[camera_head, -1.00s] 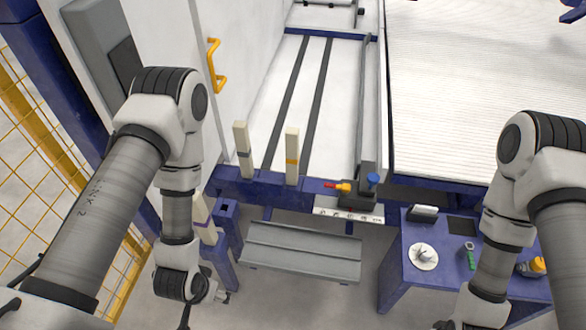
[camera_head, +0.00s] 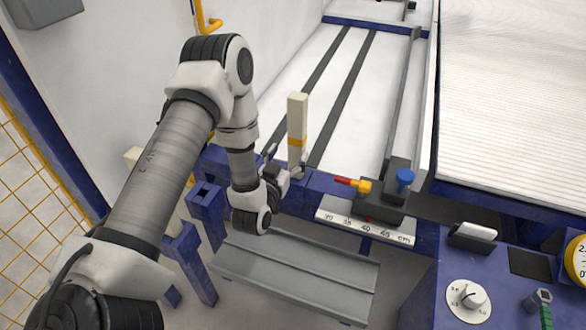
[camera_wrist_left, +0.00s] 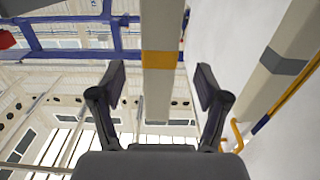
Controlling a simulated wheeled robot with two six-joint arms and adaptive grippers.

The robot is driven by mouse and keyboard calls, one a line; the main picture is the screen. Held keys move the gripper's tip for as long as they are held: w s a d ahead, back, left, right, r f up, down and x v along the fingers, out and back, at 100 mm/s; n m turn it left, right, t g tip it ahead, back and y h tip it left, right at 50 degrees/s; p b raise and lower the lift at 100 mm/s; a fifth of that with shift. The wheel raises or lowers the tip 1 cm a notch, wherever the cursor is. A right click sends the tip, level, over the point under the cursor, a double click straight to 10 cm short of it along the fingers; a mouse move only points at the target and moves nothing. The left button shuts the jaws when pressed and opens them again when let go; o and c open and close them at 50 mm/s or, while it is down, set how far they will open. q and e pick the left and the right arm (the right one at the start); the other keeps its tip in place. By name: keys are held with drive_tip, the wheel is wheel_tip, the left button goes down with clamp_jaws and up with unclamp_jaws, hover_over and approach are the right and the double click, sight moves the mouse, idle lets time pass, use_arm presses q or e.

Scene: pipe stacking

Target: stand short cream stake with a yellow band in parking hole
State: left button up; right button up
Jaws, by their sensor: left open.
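The cream stake with a yellow band (camera_head: 297,112) stands upright on the blue rail at the front of the machine bed. My left gripper (camera_head: 285,163) is at its lower part, just in front of it. In the left wrist view the yellow-banded stake (camera_wrist_left: 162,58) runs between the two spread fingers of the left gripper (camera_wrist_left: 160,80), with a gap on each side. A blue square post with an open hole in its top (camera_head: 204,191) stands left of the gripper; I cannot tell whether it is the parking hole. My right gripper is out of view.
A grey-banded cream stake (camera_wrist_left: 284,66) stands close by in the left wrist view. Another cream stake top (camera_head: 134,156) shows behind my left arm. A grey tray (camera_head: 290,272) lies below the gripper.

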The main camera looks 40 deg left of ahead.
sight(295, 116)
use_arm(q)
drive_tip(key=b+x, duration=0.1)
drive_tip(key=x, duration=0.5)
drive_tip(key=shift+w, duration=0.4)
clamp_jaws()
wheel_tip(295, 116, up, 9)
drive_tip(key=p, duration=0.7)
